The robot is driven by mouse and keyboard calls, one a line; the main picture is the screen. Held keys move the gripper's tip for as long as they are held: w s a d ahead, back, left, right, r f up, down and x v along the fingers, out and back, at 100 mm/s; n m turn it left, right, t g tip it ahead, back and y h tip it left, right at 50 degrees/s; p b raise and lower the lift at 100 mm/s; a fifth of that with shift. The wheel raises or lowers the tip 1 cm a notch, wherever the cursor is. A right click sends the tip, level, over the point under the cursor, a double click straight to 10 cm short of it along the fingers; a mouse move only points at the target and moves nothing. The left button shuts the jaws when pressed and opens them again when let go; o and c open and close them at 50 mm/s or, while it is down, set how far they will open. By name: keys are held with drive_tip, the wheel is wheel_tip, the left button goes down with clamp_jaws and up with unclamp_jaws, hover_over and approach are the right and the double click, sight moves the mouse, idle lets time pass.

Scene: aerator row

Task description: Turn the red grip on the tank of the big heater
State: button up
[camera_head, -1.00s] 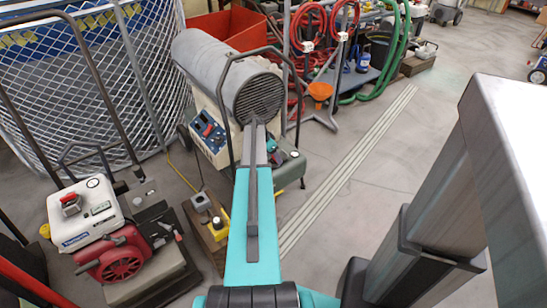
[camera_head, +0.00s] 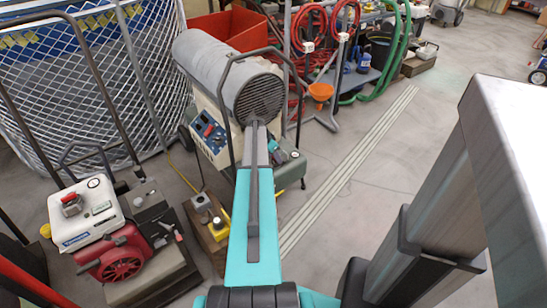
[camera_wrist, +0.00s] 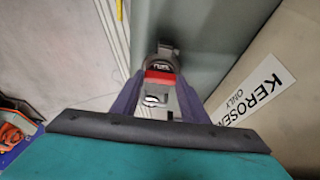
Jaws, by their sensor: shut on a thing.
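The big heater (camera_head: 228,70), a grey barrel with a dark grille over a cream body, stands at the centre of the head view, partly behind my arm. Its grey-green tank (camera_head: 292,168) shows low at the right of my arm. In the wrist view the tank (camera_wrist: 215,40) fills the upper middle. The red grip (camera_wrist: 160,77) sits between the purple fingers of my gripper (camera_wrist: 159,82), which is shut on it. A grey metal fitting shows just beyond the grip. In the head view my own arm hides the grip and the fingertips.
A white "KEROSENE ONLY" label (camera_wrist: 258,95) is right of the fingers. A red and white engine machine (camera_head: 95,225) stands at the left, before a wire mesh cage (camera_head: 75,90). Hoses and a cart (camera_head: 370,75) stand behind.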

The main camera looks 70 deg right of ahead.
drive_tip(key=n, duration=0.2)
drive_tip(key=n+t+p, duration=0.1)
drive_tip(key=n, duration=0.1)
drive_tip(key=shift+r+t+h, duration=0.15)
drive_tip(key=shift+t+h, duration=0.15)
drive_tip(key=shift+h, duration=0.1)
drive_tip(key=n+t, duration=0.1)
drive_tip(key=n, duration=0.1)
drive_tip(key=n+p, duration=0.1)
drive_tip(key=n, duration=0.1)
drive_tip(key=shift+s+d+n+t, duration=0.1)
drive_tip(key=shift+n+t, duration=0.3)
drive_tip(key=n, duration=0.2)
drive_tip(key=n+t+y, duration=0.1)
drive_tip(key=n, duration=0.2)
drive_tip(key=shift+s+d+t, duration=0.1)
drive_tip(key=shift+d+t, duration=0.05)
drive_tip(key=shift+t, duration=0.15)
drive_tip(key=shift+n+t+y, duration=0.5)
drive_tip(key=shift+n, duration=1.2)
drive_tip(key=o, duration=1.1)
drive_tip(key=shift+s, duration=0.1)
drive_tip(key=shift+c, duration=0.2)
drive_tip(key=shift+s, duration=0.1)
